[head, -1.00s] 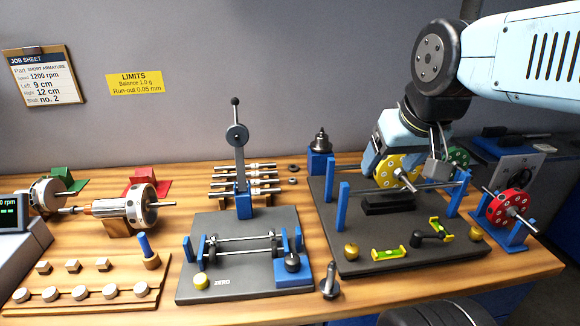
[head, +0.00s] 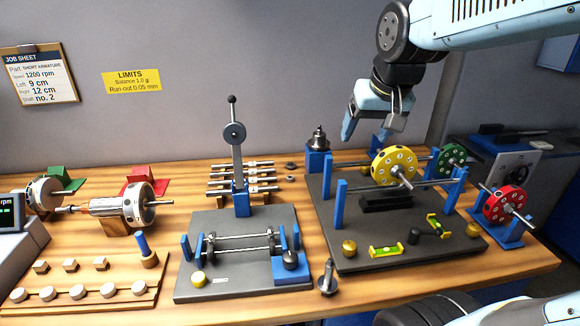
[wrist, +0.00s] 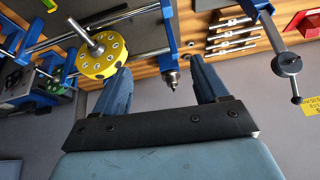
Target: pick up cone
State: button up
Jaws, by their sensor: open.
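A dark metal cone-shaped piece with a narrow tip (head: 319,138) stands upright on a blue block at the back, left of the black balancing stand. It also shows in the wrist view (wrist: 170,79), between my fingers but farther off. A second pointed metal piece (head: 328,279) stands on the table near the front edge. I cannot tell from the pictures which one is called the cone. My gripper (head: 363,137) is open and empty. It hangs above the back of the stand, to the right of the piece on the blue block. Its two blue fingers are spread in the wrist view (wrist: 156,72).
A yellow disc rotor (head: 394,166) lies on the stand's rails close below my gripper. Blue posts (head: 341,203) rise around it. A lever press (head: 238,160) stands left of the block, with several shafts behind it. A red disc (head: 505,204) is at right.

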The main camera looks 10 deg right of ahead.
jog(key=w+a+f, duration=0.2)
jog(key=w+f, duration=0.1)
jog(key=w, duration=0.6)
jog(key=w+a+f+m, duration=0.1)
jog(key=w+a+f, duration=0.15)
jog(key=w, duration=0.55)
jog(key=w+a+f, duration=0.2)
jog(key=w+f, duration=0.2)
jog(key=w, duration=0.5)
jog(key=shift+m+g+h, duration=0.4)
jog(key=shift+g+h, duration=0.1)
jog(key=shift+h, duration=0.2)
jog(key=w+a+f, duration=0.1)
jog(key=w+f, duration=0.2)
jog(key=f, duration=0.2)
jog(key=w+a+f, duration=0.1)
jog(key=w+f, duration=0.3)
jog(key=f, duration=0.1)
jog(key=w+a+f, duration=0.1)
jog(key=w+f, duration=0.3)
jog(key=f, duration=0.1)
jog(key=shift+f, duration=0.25)
jog(key=shift+w+a+x, duration=0.1)
jog(key=shift+w+x, duration=0.05)
jog(key=shift+x, duration=1.1)
jog(key=shift+w+a+x, duration=0.1)
jog(key=shift+x, duration=1.15)
jog(key=shift+r, duration=0.1)
jog(key=shift+c, duration=0.3)
jog(key=c, duration=1.2)
